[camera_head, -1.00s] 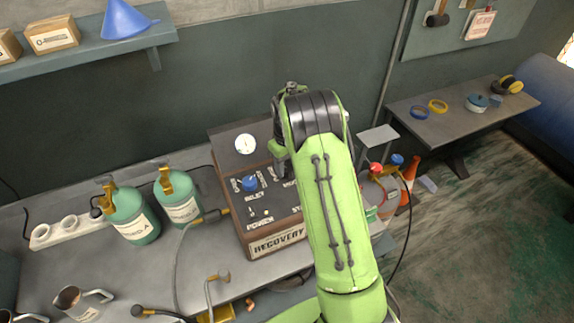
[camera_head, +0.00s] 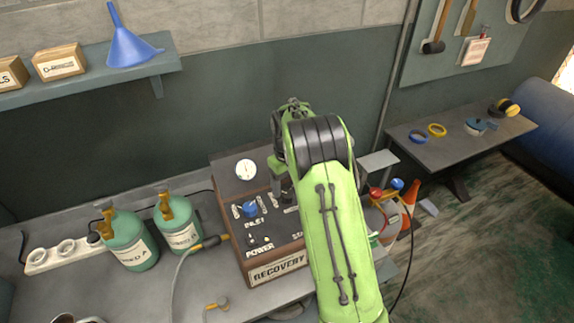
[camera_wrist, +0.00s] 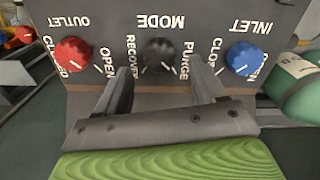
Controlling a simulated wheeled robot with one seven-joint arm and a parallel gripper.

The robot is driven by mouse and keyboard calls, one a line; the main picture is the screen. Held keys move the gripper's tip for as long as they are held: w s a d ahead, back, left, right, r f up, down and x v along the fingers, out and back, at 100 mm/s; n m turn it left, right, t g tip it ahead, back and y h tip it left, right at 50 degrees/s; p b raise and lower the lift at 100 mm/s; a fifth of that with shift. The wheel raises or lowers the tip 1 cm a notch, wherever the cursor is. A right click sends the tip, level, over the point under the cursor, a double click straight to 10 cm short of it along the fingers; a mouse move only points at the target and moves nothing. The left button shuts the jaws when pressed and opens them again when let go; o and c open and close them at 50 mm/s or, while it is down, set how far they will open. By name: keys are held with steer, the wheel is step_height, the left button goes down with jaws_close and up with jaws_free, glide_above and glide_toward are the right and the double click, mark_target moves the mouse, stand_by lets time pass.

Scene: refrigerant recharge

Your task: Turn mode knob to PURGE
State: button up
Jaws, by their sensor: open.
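The black mode knob (camera_wrist: 158,55) sits under the MODE label in the wrist view, between the words RECOVER and PURGE. Its light pointer mark is toward the PURGE side. My gripper (camera_wrist: 163,78) is open, its two fingers just short of the knob and one to each side of it. I cannot tell if they touch the panel. The recovery machine (camera_head: 277,270) stands on the bench in the head view, where my arm hides the mode knob. The gripper's fingers are mostly hidden there too.
The blue inlet knob (camera_wrist: 246,58) and red outlet knob (camera_wrist: 72,54) flank the mode knob. Two green cylinders, one left (camera_head: 130,240) and one right (camera_head: 178,225), stand beside the machine with a hose.

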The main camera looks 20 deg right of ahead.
mark_target(287, 193)
step_height(287, 193, up, 12)
steer(key=p, duration=0.1)
steer(key=shift+r, duration=0.2)
steer(key=s+a+r+m+t, duration=0.15)
steer(key=s+a+r, duration=0.35)
steer(key=s, duration=0.5)
steer(key=s+a+r+t, duration=0.2)
steer(key=s+a+r, duration=0.3)
steer(key=s, duration=0.5)
steer(key=s+f+t, duration=0.2)
steer(key=s+f, duration=0.1)
steer(key=s, duration=0.8)
steer(key=shift+m, duration=0.45)
steer(key=shift+r, duration=0.1)
